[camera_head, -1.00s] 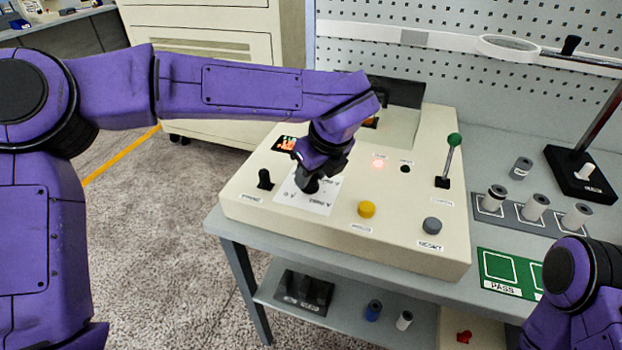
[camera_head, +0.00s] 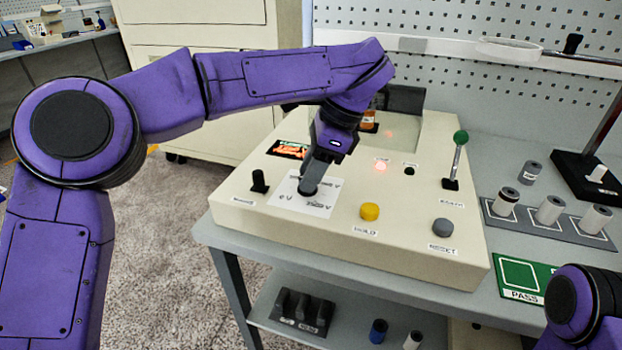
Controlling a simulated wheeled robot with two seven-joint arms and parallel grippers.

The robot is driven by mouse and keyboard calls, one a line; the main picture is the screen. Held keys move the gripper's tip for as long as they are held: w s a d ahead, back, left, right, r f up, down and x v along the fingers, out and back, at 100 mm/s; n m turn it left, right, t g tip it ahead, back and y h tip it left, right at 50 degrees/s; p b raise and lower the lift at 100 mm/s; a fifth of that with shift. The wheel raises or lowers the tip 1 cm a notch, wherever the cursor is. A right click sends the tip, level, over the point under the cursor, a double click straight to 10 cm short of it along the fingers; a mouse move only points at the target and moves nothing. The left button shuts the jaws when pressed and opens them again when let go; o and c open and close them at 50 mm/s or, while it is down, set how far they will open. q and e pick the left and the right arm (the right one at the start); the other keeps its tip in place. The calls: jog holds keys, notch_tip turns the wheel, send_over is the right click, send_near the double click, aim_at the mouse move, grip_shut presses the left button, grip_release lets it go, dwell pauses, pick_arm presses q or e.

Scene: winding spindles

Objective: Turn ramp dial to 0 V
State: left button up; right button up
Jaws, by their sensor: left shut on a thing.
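The ramp dial (camera_head: 307,190) is a dark knob on a white printed plate (camera_head: 318,208) on top of the cream control box (camera_head: 270,227). My left gripper (camera_head: 310,180) reaches down from above and is shut on the dial. The fingers hide much of the knob, and its pointer direction cannot be read.
Spindles in a grey rack (camera_head: 520,224) and a green PASS mat (camera_head: 522,275) stand at right.

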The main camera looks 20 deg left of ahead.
pick_arm(q)
jog(key=n+g+b, duration=0.1)
jog(key=n, duration=0.1)
jog(key=n+b, duration=0.1)
jog(key=n, duration=0.1)
jog(key=shift+w+f+n+g+h, duration=0.1)
jog(key=shift+f+n+g+h, duration=0.05)
jog(key=shift+n+g+h, duration=0.2)
dwell(0.4)
jog(key=o, duration=1)
jog(key=shift+a, duration=0.1)
jog(key=p+v, duration=0.8)
jog(key=v, duration=0.2)
jog(key=shift+r, duration=0.35)
